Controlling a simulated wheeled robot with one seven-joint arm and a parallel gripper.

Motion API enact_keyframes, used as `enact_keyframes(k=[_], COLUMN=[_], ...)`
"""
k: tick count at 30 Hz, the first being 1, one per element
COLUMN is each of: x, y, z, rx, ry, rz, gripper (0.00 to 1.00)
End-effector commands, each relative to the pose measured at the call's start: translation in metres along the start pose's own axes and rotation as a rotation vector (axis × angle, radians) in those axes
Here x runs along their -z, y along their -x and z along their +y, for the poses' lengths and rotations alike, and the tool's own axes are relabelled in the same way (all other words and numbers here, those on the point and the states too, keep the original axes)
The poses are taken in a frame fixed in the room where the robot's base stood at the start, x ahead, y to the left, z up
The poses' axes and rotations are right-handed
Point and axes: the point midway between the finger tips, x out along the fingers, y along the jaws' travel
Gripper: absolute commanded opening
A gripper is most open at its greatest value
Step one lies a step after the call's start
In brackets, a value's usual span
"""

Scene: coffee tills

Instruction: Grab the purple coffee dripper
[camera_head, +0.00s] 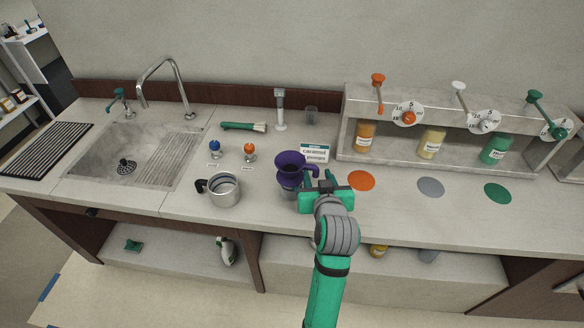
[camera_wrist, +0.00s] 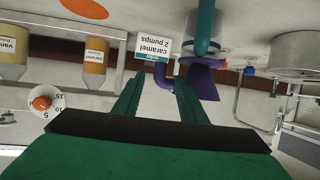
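I cannot tell whether either finger touches the handle.
A metal pitcher (camera_head: 224,190) stands left of the dripper. The "caramel 2 pumps" sign (camera_head: 315,152) is close behind the handle. An orange disc (camera_head: 361,180) lies to the right, before the dispenser shelf (camera_head: 390,157). Blue (camera_head: 214,148) and orange (camera_head: 250,151) knobbed tools stand behind the pitcher.

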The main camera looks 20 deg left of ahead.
Motion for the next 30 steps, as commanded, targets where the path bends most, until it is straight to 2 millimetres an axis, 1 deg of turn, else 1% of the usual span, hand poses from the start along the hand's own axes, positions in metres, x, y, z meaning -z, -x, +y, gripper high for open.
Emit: enact_keyframes(k=[6, 9, 13, 19, 20, 21, 23, 24, 30], x=[-0.004, -0.004, -0.003, -0.003, -0.003, -0.003, -0.003, -0.003, -0.003], y=[-0.030, -0.041, -0.048, -0.049, -0.049, -0.049, -0.049, -0.048, -0.048], z=[0.001, 0.001, 0.001, -0.001, -0.001, -0.001, -0.001, -0.001, 0.000], rx=[0.002, 0.002, 0.002, 0.003, 0.003, 0.003, 0.003, 0.003, 0.003], ry=[0.001, 0.001, 0.001, 0.001, 0.001, 0.001, 0.001, 0.001, 0.001], rz=[-0.003, -0.002, 0.000, 0.000, 0.000, 0.000, 0.000, 0.000, 0.000], gripper=[0.38, 0.38, 0.38, 0.38, 0.33, 0.24, 0.09, 0.00, 0.00])
